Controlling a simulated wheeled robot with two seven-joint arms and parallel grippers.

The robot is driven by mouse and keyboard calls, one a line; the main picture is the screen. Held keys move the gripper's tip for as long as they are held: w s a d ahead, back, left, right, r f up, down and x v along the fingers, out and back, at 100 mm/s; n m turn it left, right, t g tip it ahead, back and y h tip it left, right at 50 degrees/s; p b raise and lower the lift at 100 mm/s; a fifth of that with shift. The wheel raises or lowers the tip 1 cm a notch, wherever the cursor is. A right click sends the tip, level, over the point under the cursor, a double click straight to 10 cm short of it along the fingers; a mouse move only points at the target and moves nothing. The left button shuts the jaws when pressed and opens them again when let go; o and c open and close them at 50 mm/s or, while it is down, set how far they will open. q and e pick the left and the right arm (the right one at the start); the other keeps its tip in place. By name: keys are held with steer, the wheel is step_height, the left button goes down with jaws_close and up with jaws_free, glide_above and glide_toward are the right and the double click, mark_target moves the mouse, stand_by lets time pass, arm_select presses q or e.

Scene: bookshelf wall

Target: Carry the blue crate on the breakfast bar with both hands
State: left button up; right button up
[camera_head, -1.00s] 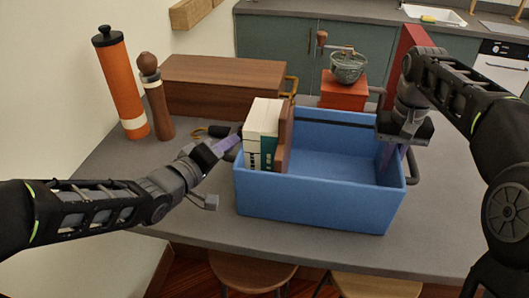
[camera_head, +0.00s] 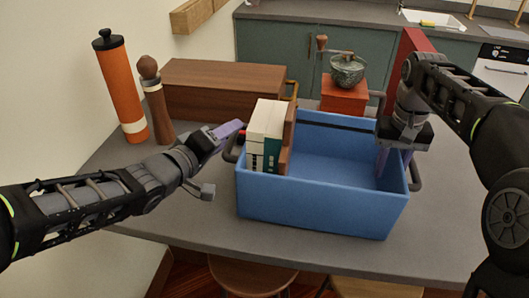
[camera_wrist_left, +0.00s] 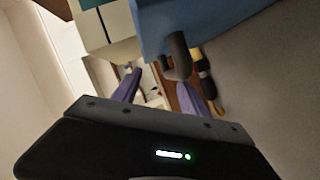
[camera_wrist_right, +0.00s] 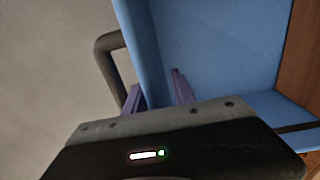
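The blue crate (camera_head: 315,205) stands on the grey breakfast bar (camera_head: 200,230), with a few upright books (camera_head: 262,140) at its left end. It has a dark handle on each end. My left gripper (camera_head: 232,130) is open beside the left handle (camera_wrist_left: 177,55). In the left wrist view its purple fingers lie to either side of that handle, not closed on it. My right gripper (camera_head: 394,160) is open at the crate's right end. In the right wrist view its fingers (camera_wrist_right: 156,95) straddle the crate wall, near the right handle (camera_wrist_right: 108,65); contact is unclear.
A wooden box (camera_head: 220,90) stands behind the crate on the left. An orange mill (camera_head: 120,90) and a brown mill (camera_head: 156,105) are at the far left. A red box (camera_head: 343,95) with a grinder (camera_head: 347,68) stands behind. Stools (camera_head: 250,275) are in front.

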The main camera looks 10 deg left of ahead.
arm_select(q)
steer(key=r, duration=0.5)
steer(key=shift+s+d+r, duration=0.1)
steer(key=shift+d+r, duration=0.1)
steer(key=shift+a+r, duration=0.1)
steer(key=shift+r, duration=0.15)
steer(key=shift+r, duration=0.1)
